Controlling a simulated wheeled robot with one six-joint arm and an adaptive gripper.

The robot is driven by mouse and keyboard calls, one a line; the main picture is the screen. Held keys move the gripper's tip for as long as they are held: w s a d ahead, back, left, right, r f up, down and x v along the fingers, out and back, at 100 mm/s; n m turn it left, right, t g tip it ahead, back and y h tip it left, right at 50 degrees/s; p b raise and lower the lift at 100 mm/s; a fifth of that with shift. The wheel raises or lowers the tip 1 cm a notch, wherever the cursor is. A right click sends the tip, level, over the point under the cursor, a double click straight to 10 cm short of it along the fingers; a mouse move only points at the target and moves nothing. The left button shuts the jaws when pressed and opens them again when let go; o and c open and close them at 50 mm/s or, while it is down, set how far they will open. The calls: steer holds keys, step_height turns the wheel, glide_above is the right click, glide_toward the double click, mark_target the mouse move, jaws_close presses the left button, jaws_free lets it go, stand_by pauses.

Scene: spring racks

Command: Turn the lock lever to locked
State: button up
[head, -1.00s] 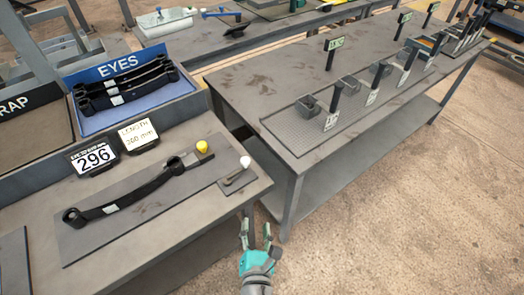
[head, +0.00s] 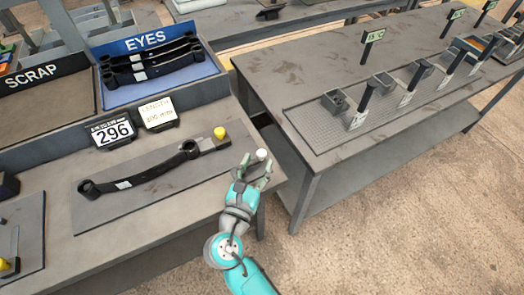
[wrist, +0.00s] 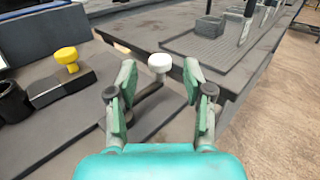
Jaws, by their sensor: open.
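The lock lever (wrist: 150,95) is a dark bar with a white knob (head: 262,154) at the near right corner of the bench. In the wrist view the white knob (wrist: 160,64) stands between the fingertips, seen beyond them; I cannot tell whether they touch it. My gripper (head: 256,168) is open, its two fingers (wrist: 160,80) apart on either side of the lever. A black spring leaf with eyes (head: 140,178) lies on the fixture plate (head: 110,212). A yellow knob (head: 220,132) stands at its far end, and also shows in the wrist view (wrist: 67,57). My gripper hides part of the lever in the head view.
A blue "EYES" tray (head: 112,98) holds several black leaves behind the fixture. A "SCRAP" bin (head: 40,98) is at left. Signs reading 296 (head: 113,131) and a length (head: 157,112) stand behind the leaf. A second table (head: 285,88) with small bins is to the right.

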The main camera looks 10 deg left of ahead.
mark_target(260, 157)
steer(key=shift+w+d, duration=0.2)
steer(key=shift+w, duration=0.85)
steer(key=shift+w+d, duration=0.2)
steer(key=shift+w, duration=0.85)
jaws_close()
